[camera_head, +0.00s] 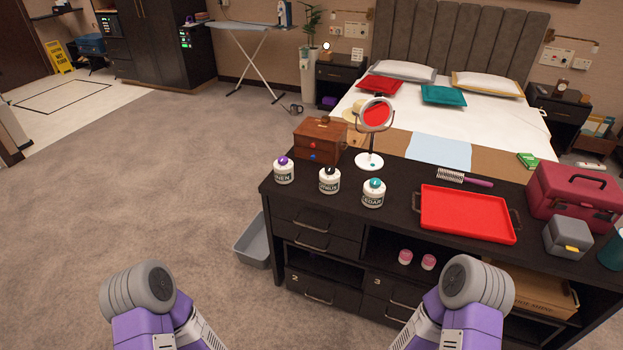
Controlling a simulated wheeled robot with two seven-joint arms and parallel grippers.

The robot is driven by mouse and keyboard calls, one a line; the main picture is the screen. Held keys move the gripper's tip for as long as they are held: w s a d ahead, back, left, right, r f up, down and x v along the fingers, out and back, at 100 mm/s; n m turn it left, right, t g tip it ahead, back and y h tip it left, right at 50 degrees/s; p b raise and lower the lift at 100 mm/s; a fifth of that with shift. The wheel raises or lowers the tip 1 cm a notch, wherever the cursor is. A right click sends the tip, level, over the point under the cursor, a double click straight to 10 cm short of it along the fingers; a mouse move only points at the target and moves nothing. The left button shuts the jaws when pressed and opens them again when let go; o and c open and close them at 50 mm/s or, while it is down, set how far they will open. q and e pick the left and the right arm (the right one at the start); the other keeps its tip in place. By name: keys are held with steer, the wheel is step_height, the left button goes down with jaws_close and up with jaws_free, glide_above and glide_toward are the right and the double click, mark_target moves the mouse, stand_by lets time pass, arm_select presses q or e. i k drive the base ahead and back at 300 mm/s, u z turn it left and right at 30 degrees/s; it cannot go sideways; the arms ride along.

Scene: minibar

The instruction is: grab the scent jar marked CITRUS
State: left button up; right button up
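Three white scent jars stand upright in a row on the dark cabinet top. The middle jar (329,183) has a black lid, and the visible part of its label reads as CITRUS. The left jar (284,173) has a purple lid and a label that looks like LINEN. The right jar (373,195) has a teal lid and a label that looks like CEDAR. Parts of my two arms show at the bottom left and bottom right, in front of the cabinet and apart from the jars. Neither gripper's fingers show.
A wooden drawer box (320,141) and a round mirror on a stand (373,140) are behind the jars. A red tray (467,214), a hairbrush (464,178) and a maroon case (575,193) are to the right. A grey bin (253,245) stands at the cabinet's left side.

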mark_target(328, 184)
steer(key=u, duration=0.45)
steer(key=i, duration=1.1)
steer(key=z, duration=0.05)
